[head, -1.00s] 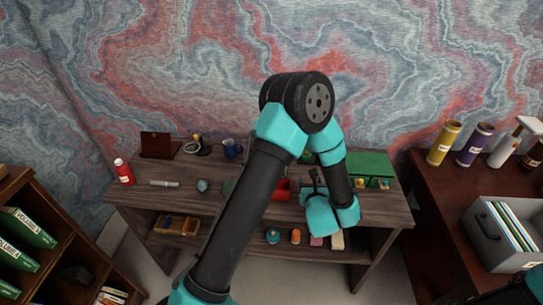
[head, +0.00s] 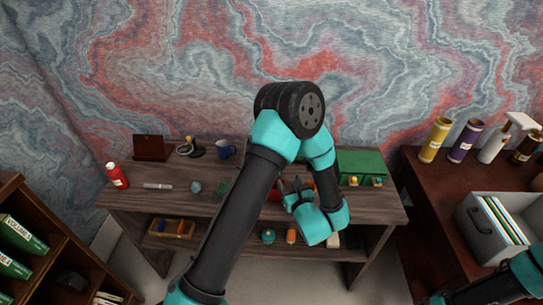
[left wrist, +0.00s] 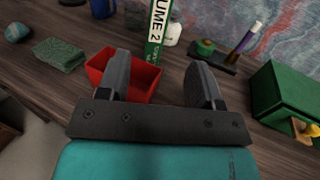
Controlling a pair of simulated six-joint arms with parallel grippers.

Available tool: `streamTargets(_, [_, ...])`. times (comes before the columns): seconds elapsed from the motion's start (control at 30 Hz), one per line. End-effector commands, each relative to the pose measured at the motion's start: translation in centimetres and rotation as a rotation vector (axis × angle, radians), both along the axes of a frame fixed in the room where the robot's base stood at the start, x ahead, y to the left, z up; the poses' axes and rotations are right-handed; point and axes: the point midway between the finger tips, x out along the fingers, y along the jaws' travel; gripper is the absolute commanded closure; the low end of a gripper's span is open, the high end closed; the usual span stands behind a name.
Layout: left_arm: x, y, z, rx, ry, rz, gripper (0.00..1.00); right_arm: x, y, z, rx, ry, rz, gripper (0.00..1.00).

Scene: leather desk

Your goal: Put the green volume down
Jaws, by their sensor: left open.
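The green volume (left wrist: 157,35), its spine reading "VOLUME 2", stands about upright on the desk in the left wrist view, its top cut off by the frame. A red open box (left wrist: 137,89) is beside its base; I cannot tell whether they touch. My left gripper (left wrist: 165,75) is open, its two fingers apart with nothing clasped between them, and the volume shows beyond the gap. In the head view my left gripper (head: 294,188) is low over the wooden desk (head: 130,196), and my arm hides the volume. My right gripper is out of view.
A green box (head: 362,162) with yellow fittings stands right of the gripper. Other green volumes (head: 22,234) are in the left shelf.

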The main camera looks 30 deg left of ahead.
Motion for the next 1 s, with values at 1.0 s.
streamTargets(1.0, [6.0,7.1,0.0,0.001,-0.001,0.000,0.40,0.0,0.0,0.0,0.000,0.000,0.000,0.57])
